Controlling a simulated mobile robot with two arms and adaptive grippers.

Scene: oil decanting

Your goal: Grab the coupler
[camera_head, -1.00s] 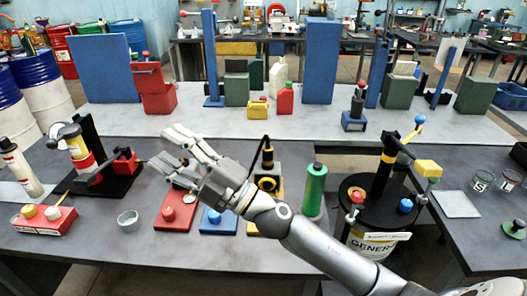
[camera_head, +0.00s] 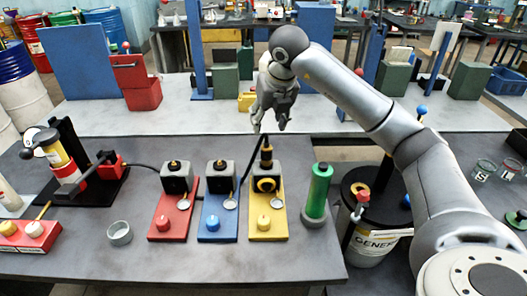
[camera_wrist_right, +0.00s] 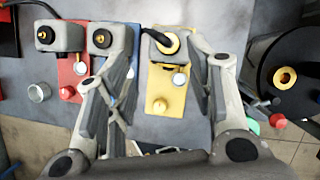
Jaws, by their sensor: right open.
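The coupler (camera_head: 267,152), a dark upright piece with a yellow-brown band and a black hose, stands on the grey block of the yellow base (camera_head: 268,222). In the right wrist view the coupler (camera_wrist_right: 163,40) shows from above, between my spread fingers. My right gripper (camera_head: 270,122) points down just above and behind the coupler in the head view, open and empty. It also shows in the right wrist view (camera_wrist_right: 160,55), its fingers on either side of the yellow base and apart from the coupler. My left gripper is not in view.
A blue base (camera_head: 218,224) and a red base (camera_head: 174,220) stand to the left, each with a grey block. A green bottle (camera_head: 318,192) stands close on the right, beside a black-topped drum (camera_head: 360,240). The hose runs behind the bases.

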